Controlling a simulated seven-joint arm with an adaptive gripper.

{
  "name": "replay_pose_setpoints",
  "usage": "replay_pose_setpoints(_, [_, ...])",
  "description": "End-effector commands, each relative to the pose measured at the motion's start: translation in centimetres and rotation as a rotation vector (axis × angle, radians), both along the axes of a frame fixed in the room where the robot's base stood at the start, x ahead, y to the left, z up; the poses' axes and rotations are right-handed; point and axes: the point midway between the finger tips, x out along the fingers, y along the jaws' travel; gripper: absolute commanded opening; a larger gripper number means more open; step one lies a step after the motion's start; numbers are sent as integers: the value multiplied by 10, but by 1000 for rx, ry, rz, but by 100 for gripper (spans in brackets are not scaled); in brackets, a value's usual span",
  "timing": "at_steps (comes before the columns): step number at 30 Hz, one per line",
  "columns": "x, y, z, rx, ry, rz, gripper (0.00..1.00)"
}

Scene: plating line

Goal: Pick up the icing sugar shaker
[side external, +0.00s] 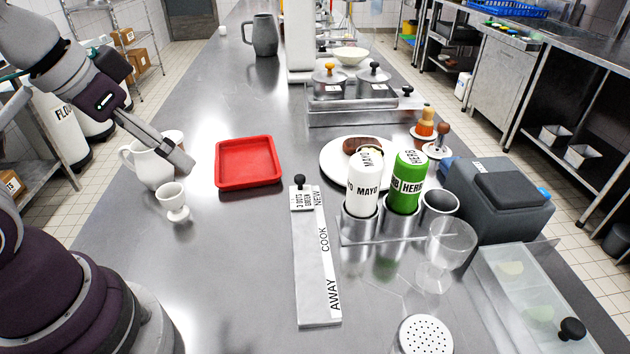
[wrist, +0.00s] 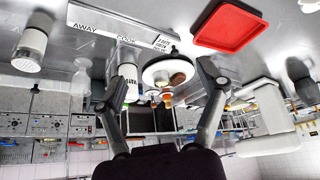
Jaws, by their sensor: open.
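The icing sugar shaker, with a round perforated top (side external: 425,336), is cut off by the bottom edge of the side external view, at the near end of the counter. A pale cylinder with a dotted end, apparently the same shaker (wrist: 30,48), is at the far left of the wrist view. My gripper (side external: 180,160) is at the left of the side external view, beside the white jug and well away from the shaker. In the wrist view my gripper (wrist: 163,70) has its two fingers spread wide, with nothing held between them.
A red tray (side external: 248,184), white egg cup (side external: 173,213) and white jug (side external: 140,165) are near my gripper. A label strip (side external: 310,265) lies mid-counter. Mayo (side external: 362,190) and herb (side external: 406,182) bottles stand in a holder. A clear glass (side external: 447,243) stands beyond the shaker.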

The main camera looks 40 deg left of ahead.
Motion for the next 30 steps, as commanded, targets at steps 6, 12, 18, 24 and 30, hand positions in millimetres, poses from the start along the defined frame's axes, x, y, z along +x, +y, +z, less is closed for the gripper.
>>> replay_pose_setpoints(6, [0, 0, 0, 0, 0, 0, 93])
replay_pose_setpoints(12, [0, 0, 0, 1, 1, -4, 93])
replay_pose_setpoints(18, [38, -43, 6, 57, 50, -342, 93])
replay_pose_setpoints(24, [82, -149, -20, 107, 90, -963, 93])
replay_pose_setpoints(30, [78, -236, -67, 90, 87, -1411, 93])
